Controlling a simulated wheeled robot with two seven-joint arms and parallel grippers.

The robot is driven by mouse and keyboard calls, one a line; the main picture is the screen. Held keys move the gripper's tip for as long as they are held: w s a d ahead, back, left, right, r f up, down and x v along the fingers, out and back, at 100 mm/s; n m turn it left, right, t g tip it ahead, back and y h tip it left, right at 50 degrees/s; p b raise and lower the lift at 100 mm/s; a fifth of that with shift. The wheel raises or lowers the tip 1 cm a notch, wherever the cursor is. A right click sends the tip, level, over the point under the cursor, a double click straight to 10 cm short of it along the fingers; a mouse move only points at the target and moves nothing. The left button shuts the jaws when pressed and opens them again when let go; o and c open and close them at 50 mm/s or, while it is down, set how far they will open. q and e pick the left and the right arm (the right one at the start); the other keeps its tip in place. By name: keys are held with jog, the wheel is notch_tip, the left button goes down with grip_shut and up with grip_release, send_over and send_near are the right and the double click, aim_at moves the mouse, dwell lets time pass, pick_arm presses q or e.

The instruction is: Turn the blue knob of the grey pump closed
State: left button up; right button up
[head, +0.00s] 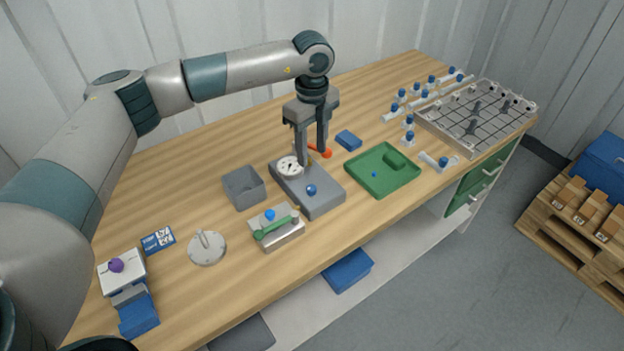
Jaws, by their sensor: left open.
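A flat grey box, which looks like the grey pump (323,205), lies on the bench near the middle. It has a round white dial (290,166) on its back left part and a small blue knob (311,190) towards its front. My left gripper (313,157) points down over the back of the box, with its fingers apart. The fingertips are behind the blue knob and not touching it; their exact height is hard to tell. An orange-red part (326,153) is partly hidden by the fingers. My right gripper is not in view.
A grey bin (244,188) stands left of the box, and a light block with a green handle (277,231) in front. A green tray (370,183) lies to the right, a small blue block (348,140) behind. A wire rack (450,128) stands far right.

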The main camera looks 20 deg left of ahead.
aim_at(312, 188)
pick_arm(q)
notch_tip(312, 188, down, 13)
jog(key=p, duration=0.4)
jog(key=shift+r+p, duration=0.15)
jog(key=shift+p, duration=0.25)
jog(key=c, duration=1.1)
